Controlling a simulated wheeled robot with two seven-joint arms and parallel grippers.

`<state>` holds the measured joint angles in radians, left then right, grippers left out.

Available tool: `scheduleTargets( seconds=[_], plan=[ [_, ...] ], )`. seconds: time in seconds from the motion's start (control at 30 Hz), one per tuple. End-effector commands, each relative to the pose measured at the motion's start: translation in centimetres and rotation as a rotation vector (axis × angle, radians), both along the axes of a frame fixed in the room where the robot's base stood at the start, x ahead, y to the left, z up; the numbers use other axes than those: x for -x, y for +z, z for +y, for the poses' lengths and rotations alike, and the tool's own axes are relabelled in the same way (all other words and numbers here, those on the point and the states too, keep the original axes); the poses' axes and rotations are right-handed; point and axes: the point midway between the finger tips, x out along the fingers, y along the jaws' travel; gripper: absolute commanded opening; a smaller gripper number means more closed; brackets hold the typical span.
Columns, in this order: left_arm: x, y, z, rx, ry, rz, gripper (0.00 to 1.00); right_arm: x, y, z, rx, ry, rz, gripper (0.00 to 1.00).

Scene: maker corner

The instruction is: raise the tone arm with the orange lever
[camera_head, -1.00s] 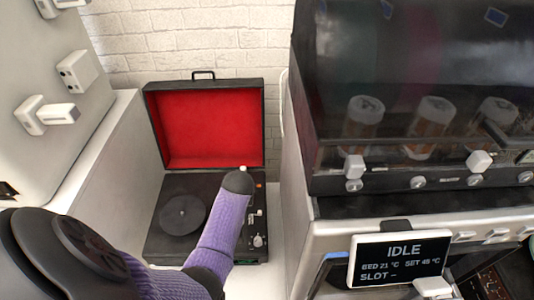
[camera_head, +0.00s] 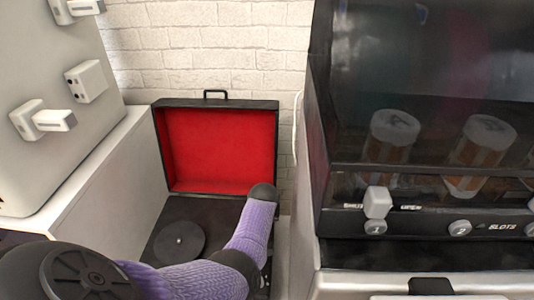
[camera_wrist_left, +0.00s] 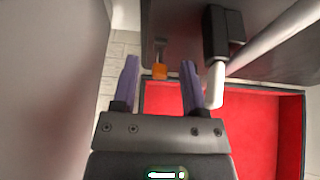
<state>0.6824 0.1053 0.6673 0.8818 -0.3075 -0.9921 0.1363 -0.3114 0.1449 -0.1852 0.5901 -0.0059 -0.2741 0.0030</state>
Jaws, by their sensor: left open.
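The record player is an open black case (camera_head: 215,208) with a red-lined lid (camera_head: 220,150) and a dark round platter (camera_head: 180,241). In the head view my purple left arm covers its right side, hiding the orange lever, the tone arm and my left gripper's fingers. In the left wrist view my left gripper (camera_wrist_left: 159,60) is open, with two purple fingers apart. The small orange lever (camera_wrist_left: 159,71) shows between the fingertips in the picture; contact cannot be told. A pale tube (camera_wrist_left: 275,40), perhaps the tone arm, runs beside a black block with a white end, right of the fingers.
A dark-windowed machine (camera_head: 420,110) with white knobs and jars stands close on the right. A pale panel with white fittings (camera_head: 86,82) and a white side wall (camera_head: 95,170) stand on the left. A white brick wall (camera_head: 210,50) is behind the case.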

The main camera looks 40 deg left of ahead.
Motion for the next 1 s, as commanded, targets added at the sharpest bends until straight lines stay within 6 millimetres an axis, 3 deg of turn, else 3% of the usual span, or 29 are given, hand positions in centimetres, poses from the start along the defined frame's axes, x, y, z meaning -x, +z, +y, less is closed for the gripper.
scheduleTargets(
  seconds=[0.03,0.2,0.3,0.77,1.0],
  plan=[
    [0.0,0.0,0.0,0.000,0.000,0.000,0.52,0.0,0.0,0.0,0.000,0.000,-0.001,0.47],
    [0.0,0.0,0.0,0.000,0.000,0.000,0.16,-0.1,0.0,0.0,0.000,0.000,-0.001,0.47],
    [0.0,0.0,0.0,0.000,0.000,0.000,0.00,-0.1,0.0,0.0,0.000,0.000,-0.001,0.47],
    [-0.1,-0.1,0.2,0.030,0.000,0.037,0.00,0.1,-0.6,0.0,0.000,0.000,0.004,0.47],
    [-0.7,-0.4,0.7,0.131,0.001,0.159,0.00,0.8,-2.9,0.0,0.000,0.000,0.023,0.47]
  ],
)
